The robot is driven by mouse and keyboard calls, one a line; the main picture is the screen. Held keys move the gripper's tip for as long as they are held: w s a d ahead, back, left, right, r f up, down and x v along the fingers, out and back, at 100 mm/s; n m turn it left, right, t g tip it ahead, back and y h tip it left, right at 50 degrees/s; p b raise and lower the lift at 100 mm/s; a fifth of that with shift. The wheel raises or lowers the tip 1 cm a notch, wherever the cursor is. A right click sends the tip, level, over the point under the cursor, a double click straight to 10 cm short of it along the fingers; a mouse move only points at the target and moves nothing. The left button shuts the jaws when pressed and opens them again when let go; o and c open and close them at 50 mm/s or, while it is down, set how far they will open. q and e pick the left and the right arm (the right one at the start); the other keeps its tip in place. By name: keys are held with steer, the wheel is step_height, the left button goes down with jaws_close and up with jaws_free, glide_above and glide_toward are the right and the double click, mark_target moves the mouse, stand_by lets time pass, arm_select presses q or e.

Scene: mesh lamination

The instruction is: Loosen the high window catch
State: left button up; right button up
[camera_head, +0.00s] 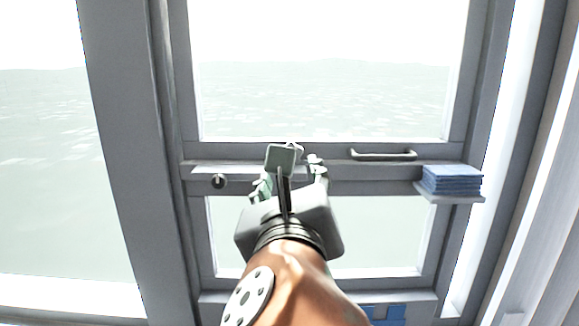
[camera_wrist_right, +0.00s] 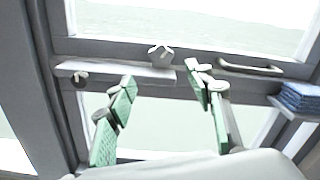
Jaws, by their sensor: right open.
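The window (camera_head: 330,175) has a grey frame with an upper and a lower pane. On its middle rail a small grey angular piece, which looks like the catch, shows in the right wrist view (camera_wrist_right: 161,55); my gripper mostly hides it in the head view. A dark round knob (camera_head: 219,181) sits further left on the rail, also in the right wrist view (camera_wrist_right: 80,78). My right gripper (camera_head: 291,178) is in front of the rail. Its green-padded fingers are apart and empty in the wrist view (camera_wrist_right: 160,82), with the angular piece beyond the gap. My left gripper is not in view.
A bar handle (camera_head: 383,155) is fixed on the rail at the right. Beside it a small shelf (camera_head: 452,198) holds a stack of folded blue cloths (camera_head: 452,180). A blue item (camera_head: 385,313) shows at the bottom, partly hidden by my arm.

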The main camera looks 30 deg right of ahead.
steer(key=shift+s+a, duration=0.25)
steer(key=shift+s, duration=0.15)
steer(key=shift+w+d+m+b, duration=0.5)
steer(key=shift+w+d+m, duration=0.65)
steer(key=shift+w, duration=0.55)
steer(key=shift+w+d+m+b, duration=0.5)
steer(key=shift+w+d+m, duration=0.65)
steer(key=shift+w, duration=0.55)
steer(key=shift+w+d+m+b, duration=0.5)
steer(key=shift+w+d+m, duration=0.6)
steer(key=shift+w, duration=0.6)
steer(key=shift+a, duration=0.1)
steer(key=c, duration=1.2)
